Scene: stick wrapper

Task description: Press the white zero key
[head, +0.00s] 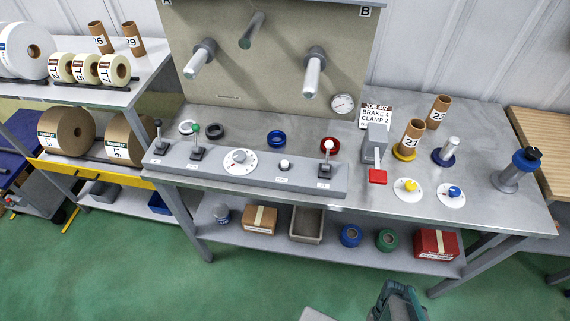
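A small white round key (284,163) stands on the sloped grey control console (215,173) along the front of the workbench. It sits between the white dial (240,160) and the white-knobbed lever (326,160). A small label lies below it, too small to read. My gripper (396,296) seems to be the dark teal part at the bottom edge, right of centre. It is well in front of the bench and apart from the key. Its fingers cannot be made out clearly.
Black- and green-knobbed levers (196,140) stand left on the console. Coloured rings lie behind it. To the right are a red paddle (377,176), yellow and blue knobs (410,186), and cardboard tubes (412,137). Pegs (314,70) stick out above.

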